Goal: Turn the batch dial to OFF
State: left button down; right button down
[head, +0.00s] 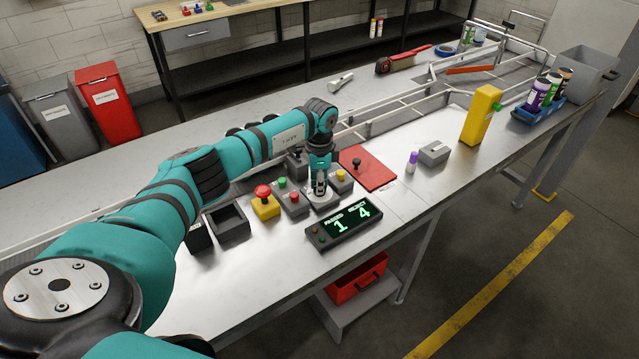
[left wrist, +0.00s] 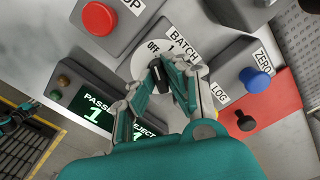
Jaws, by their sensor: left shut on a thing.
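The batch dial (left wrist: 138,66) has a pale round face with OFF and 1 marked near its upper edge and a BATCH label above, in the left wrist view. In the head view its base (head: 326,203) sits in the row of controls behind the counter display. My left gripper (left wrist: 163,70) points down over the dial with its fingers closed on the dark knob, in the head view too (head: 320,188). The fingers hide much of the knob, so I cannot tell which mark it points to.
The counter display (head: 344,223) reads PASSED 1, REJECT 4. Red and green buttons (head: 292,198) and a red emergency button (head: 264,198) stand left of the dial. A yellow button (head: 341,179) and a red plate (head: 367,168) with a black knob lie to the right.

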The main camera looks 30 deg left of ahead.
pick_arm(q)
jog(key=shift+w+r, duration=0.1)
jog(key=shift+r, duration=0.05)
jog(key=c, duration=1.4)
grip_release()
jog(key=shift+o, duration=0.2)
notch_tip(320, 180, up, 12)
